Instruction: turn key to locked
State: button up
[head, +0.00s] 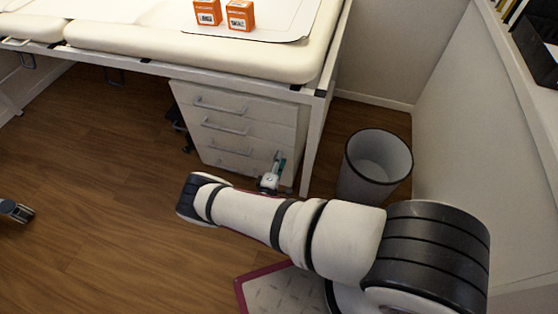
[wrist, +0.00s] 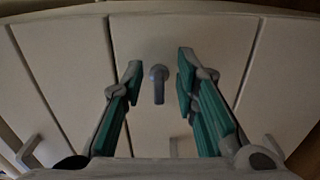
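The key (wrist: 159,84) shows in the wrist view as a small grey piece with a round top and a straight shaft, set against the pale face of the drawer cabinet (head: 277,114). My gripper (wrist: 160,75) is open, with one teal-padded finger on each side of the key and a gap to both. It does not appear to touch the key. In the head view my gripper (head: 277,168) is low at the cabinet's right front, by the lower drawers. The key is too small or hidden to make out there.
A padded bed (head: 200,50) on a white metal frame stands over the cabinet, with two orange boxes (head: 208,12) on top. A grey waste bin (head: 362,185) stands right of the frame leg, close to my arm. Open wooden floor lies to the left.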

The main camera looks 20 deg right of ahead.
jog(key=shift+a, duration=0.1)
jog(key=v, duration=1.1)
jog(key=shift+s+a, duration=0.15)
jog(key=shift+s, duration=0.25)
